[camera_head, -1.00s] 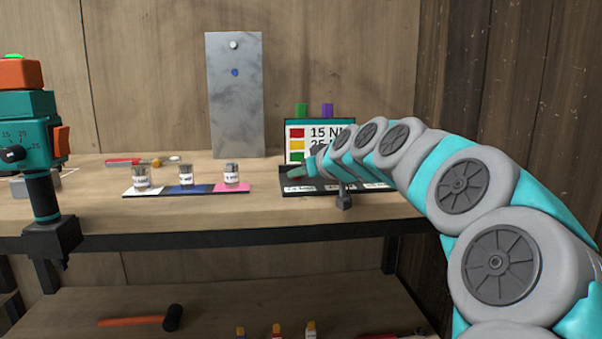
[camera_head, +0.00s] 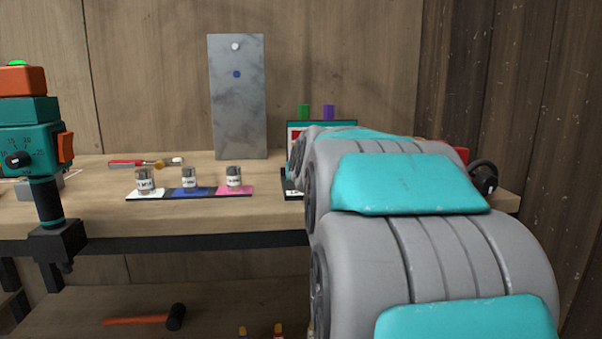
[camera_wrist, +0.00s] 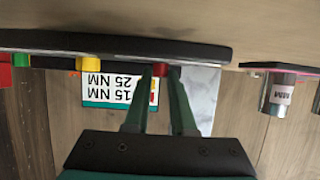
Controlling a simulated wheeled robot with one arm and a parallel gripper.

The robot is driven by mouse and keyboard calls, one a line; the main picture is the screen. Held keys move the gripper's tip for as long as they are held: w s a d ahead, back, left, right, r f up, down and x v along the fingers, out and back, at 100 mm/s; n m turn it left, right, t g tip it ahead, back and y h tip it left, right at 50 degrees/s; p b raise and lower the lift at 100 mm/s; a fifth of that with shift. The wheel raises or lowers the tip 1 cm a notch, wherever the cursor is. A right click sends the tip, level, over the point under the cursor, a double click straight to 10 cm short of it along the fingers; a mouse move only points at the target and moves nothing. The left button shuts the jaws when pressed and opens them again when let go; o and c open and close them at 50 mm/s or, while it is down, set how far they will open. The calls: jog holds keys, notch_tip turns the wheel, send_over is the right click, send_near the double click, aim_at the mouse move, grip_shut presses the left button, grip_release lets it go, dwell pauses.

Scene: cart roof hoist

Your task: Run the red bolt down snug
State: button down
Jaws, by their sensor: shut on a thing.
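My gripper (camera_wrist: 158,80) shows in the wrist view, its two teal fingers closed at the tips on a small red piece (camera_wrist: 160,70), by the edge of a dark rack (camera_wrist: 130,45). I cannot tell whether this piece is the red bolt. In the head view my arm hides my gripper. An upright grey metal plate (camera_head: 237,115) bears a pale round head (camera_head: 235,46) and a blue one (camera_head: 236,74); I see no red bolt on it. A teal and orange power tool (camera_head: 35,150) with a dial and a lit green top is at the left.
Labelled pots (camera_head: 190,178) stand on a white, blue and pink strip (camera_head: 205,193) on the wooden bench (camera_head: 180,222). A torque sign (camera_wrist: 110,90) stands behind the rack. A yellow piece (camera_wrist: 88,62) is at the rack. A mallet (camera_head: 140,320) lies on the shelf below.

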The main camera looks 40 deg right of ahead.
jog(key=shift+h, duration=0.3)
jog(key=c, duration=0.7)
grip_release()
jog(key=shift+c, duration=0.2)
jog(key=shift+s+a+r, duration=0.1)
jog(key=shift+a, duration=0.05)
